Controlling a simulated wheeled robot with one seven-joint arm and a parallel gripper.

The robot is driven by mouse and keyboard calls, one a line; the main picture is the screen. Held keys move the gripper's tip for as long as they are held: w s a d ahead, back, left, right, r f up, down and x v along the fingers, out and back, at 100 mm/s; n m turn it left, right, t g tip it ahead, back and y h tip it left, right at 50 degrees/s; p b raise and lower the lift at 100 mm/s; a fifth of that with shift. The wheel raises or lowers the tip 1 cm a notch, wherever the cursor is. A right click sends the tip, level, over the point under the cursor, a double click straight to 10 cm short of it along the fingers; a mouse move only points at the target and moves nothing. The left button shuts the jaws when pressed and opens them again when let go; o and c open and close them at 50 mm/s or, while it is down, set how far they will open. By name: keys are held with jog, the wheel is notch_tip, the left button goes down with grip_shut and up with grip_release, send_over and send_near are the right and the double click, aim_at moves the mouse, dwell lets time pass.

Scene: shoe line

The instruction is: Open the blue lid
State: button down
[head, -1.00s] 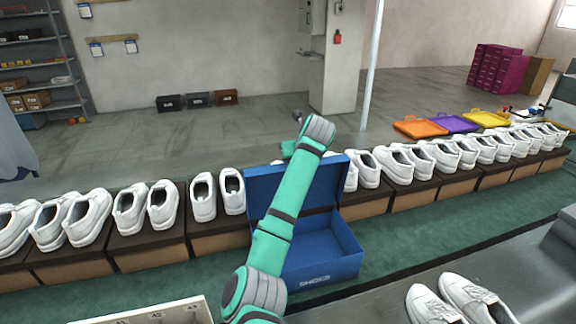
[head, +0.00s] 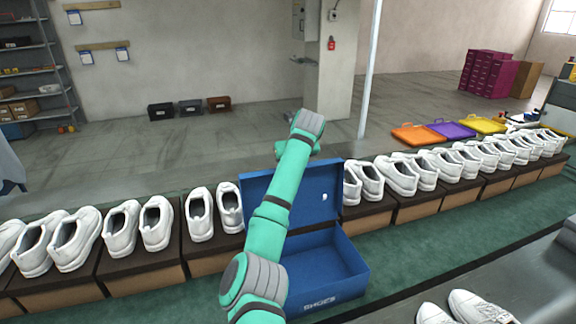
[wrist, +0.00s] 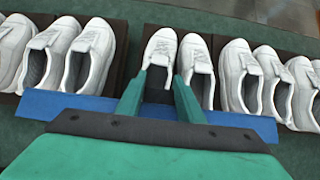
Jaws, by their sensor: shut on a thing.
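The blue lid (head: 318,197) stands raised along the far edge of the open blue shoe box (head: 325,268). Its inner face is toward me, with a small pale spot on it. The box looks empty where I can see inside, but my arm hides its left part. In the wrist view the lid shows as a blue strip (wrist: 240,122) across the front of my gripper (wrist: 160,88). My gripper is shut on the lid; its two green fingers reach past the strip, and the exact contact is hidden. In the head view my arm and the lid hide the fingers.
A row of white shoes (head: 122,228) on dark-topped boxes runs behind the blue box, close to the lid. Orange (head: 417,134), purple (head: 452,130) and yellow (head: 485,125) trays lie beyond. More white shoes (head: 478,306) are on a grey surface at front right.

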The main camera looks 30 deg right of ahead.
jog(key=shift+s+f, duration=0.2)
jog(key=shift+f, duration=0.65)
jog(key=c, duration=1.2)
grip_release()
jog(key=shift+r, duration=0.5)
jog(key=v, duration=1)
jog(key=shift+r, duration=0.15)
